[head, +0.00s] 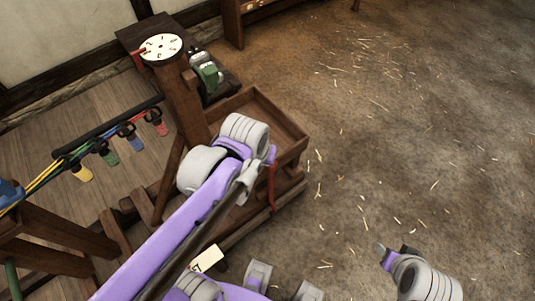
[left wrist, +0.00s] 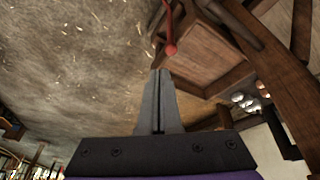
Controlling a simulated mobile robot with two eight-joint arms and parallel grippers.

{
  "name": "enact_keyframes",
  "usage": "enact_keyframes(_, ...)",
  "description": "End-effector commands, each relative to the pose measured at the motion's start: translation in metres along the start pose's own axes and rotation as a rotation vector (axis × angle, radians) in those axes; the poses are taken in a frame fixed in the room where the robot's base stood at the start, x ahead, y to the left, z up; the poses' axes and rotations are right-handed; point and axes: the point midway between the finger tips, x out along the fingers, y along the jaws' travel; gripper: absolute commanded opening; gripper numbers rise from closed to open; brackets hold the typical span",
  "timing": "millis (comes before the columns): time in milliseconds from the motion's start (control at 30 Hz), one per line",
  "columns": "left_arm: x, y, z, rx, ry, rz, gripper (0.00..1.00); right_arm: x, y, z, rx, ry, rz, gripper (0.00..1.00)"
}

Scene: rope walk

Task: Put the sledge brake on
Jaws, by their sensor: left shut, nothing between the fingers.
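The sledge is a wooden frame with an open tray (head: 292,131) and an upright post (head: 183,98). A red lever (head: 271,187), which looks like the brake, hangs at the tray's near side. In the left wrist view its red knob (left wrist: 170,48) lies just beyond my fingertips, with a small gap apparent. My left gripper (left wrist: 159,72) is shut and empty, pointing toward the knob and the tray's edge.
A white dial (head: 161,47) tops the post. Coloured strands run to a dark bar with yellow, green, blue and red (head: 161,128) tags. A green device (head: 209,75) stands behind the post. A white tag (head: 206,259) is near my arm. The straw-strewn floor (head: 400,120) at right is clear.

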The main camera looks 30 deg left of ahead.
Motion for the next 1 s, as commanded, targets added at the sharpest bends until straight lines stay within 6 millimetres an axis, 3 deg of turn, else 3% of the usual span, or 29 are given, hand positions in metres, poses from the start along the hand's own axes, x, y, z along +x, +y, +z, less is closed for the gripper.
enact_keyframes(33, 0.015, -0.004, -0.017, -0.064, -0.035, -0.013, 0.00, 0.011, 0.000, 0.009, 0.000, -0.006, 0.000, 0.50)
enact_keyframes(200, 0.057, -0.020, -0.070, -0.288, -0.147, -0.062, 0.00, 0.030, 0.000, 0.023, 0.000, -0.015, 0.000, 0.50)
enact_keyframes(433, 0.131, -0.051, -0.125, -0.567, -0.276, -0.139, 0.00, 0.053, 0.000, 0.038, 0.000, -0.023, 0.000, 0.50)
enact_keyframes(600, 0.171, -0.070, -0.143, -0.696, -0.335, -0.182, 0.00, 0.062, 0.000, 0.043, 0.000, -0.027, 0.000, 0.50)
enact_keyframes(700, 0.183, -0.075, -0.147, -0.735, -0.352, -0.196, 0.00, 0.065, 0.000, 0.045, 0.000, -0.028, 0.000, 0.50)
enact_keyframes(1000, 0.187, -0.078, -0.149, -0.753, -0.359, -0.202, 0.00, 0.065, 0.000, 0.045, 0.000, -0.028, 0.000, 0.50)
